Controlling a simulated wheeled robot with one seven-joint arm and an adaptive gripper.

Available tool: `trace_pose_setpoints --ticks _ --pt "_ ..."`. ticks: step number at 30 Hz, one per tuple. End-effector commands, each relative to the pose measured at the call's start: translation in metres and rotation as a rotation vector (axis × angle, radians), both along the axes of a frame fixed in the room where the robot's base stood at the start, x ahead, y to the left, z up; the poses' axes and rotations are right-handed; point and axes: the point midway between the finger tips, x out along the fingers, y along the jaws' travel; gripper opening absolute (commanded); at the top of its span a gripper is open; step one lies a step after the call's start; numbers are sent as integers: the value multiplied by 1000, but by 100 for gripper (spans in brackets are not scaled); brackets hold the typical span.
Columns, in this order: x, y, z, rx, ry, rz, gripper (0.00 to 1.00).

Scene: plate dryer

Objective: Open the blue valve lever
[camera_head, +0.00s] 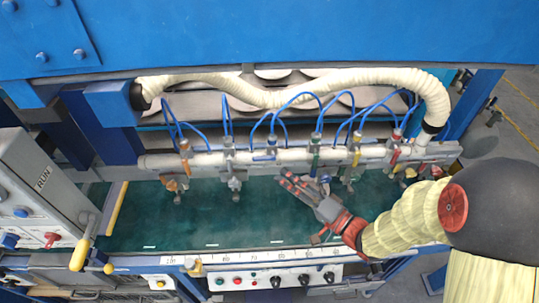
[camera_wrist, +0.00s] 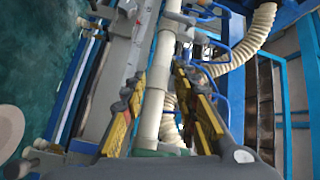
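The blue valve lever (camera_head: 264,157) is a small blue piece on the pale horizontal pipe (camera_head: 290,156), left of the green lever, in the head view. My gripper (camera_head: 284,177) is just below and right of it, fingertips pointing left, in front of the pipe. In the wrist view my gripper (camera_wrist: 160,78) has its two yellow-padded fingers apart, with the pale pipe (camera_wrist: 152,108) seen between them. Nothing is seen gripped. Blue parts show past the fingers in the wrist view, but I cannot tell which is the lever. Contact with the lever cannot be told.
Other valves with a green lever (camera_head: 314,163), a yellow lever (camera_head: 356,156) and a red lever (camera_head: 394,158) line the pipe. A control box (camera_head: 38,190) stands left. The green bed (camera_head: 135,215) is clear at left.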

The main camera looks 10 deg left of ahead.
Motion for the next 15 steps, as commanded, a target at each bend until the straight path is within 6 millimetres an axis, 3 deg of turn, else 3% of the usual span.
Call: trace_pose_setpoints --ticks 4,10,15 --pt "-10 3 30 165 48 45 29" --pt "-5 11 32 188 81 50 29" --pt "6 32 35 187 80 51 29"
